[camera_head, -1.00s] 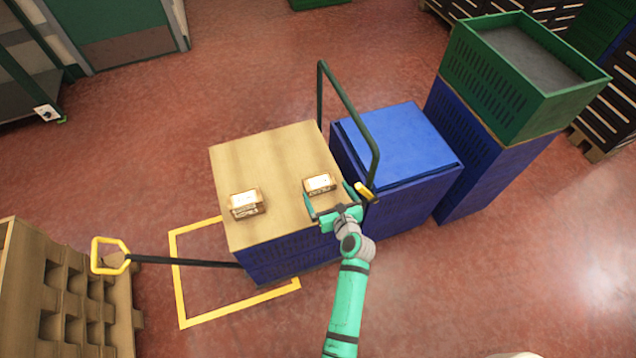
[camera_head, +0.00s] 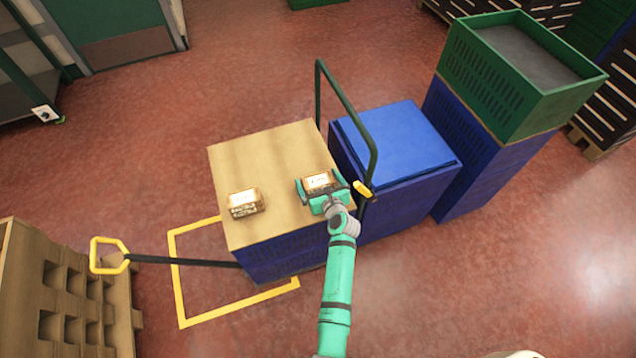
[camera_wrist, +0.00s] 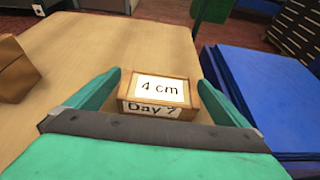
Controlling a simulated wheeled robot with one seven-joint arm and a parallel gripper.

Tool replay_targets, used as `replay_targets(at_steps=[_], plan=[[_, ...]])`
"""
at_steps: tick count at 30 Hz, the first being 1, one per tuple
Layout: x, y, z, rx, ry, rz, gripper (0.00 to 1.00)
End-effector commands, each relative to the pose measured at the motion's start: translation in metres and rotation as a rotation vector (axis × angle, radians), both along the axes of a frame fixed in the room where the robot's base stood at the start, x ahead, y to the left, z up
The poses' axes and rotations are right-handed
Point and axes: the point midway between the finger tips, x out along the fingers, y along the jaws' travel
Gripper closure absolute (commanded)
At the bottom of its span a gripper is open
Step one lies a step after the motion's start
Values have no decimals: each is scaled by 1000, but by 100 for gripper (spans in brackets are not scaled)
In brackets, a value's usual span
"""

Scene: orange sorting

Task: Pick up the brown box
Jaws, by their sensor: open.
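Two small brown boxes with white labels stand on a wooden board on top of a blue crate stack. The right brown box (camera_head: 318,181) is between the open fingers of my gripper (camera_head: 320,186). In the wrist view this brown box (camera_wrist: 160,92) reads "4 cm" on top and "Day 7" on its near side. The fingers of my gripper (camera_wrist: 160,92) stand on both sides of it, with a visible gap at the left; contact cannot be made out. The left brown box (camera_head: 244,203) stands apart, near the board's left edge.
The wooden board (camera_head: 265,155) is otherwise clear. A dark green handle bar (camera_head: 347,100) rises beside its right edge. Blue crates (camera_head: 400,140) and a green crate (camera_head: 490,85) stand to the right. A black pull bar with a yellow handle (camera_head: 108,241) extends left.

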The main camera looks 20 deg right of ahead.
Motion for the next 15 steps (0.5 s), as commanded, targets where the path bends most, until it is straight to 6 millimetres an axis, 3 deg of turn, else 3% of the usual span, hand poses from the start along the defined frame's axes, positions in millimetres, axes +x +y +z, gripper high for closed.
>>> replay_targets(at_steps=[2, 6, 15], plan=[[0, 0, 0, 0, 0, 0, 5], [-1, -2, 0, 0, 0, -2, 38], [-1, -3, 1, -1, -1, -4, 40]])
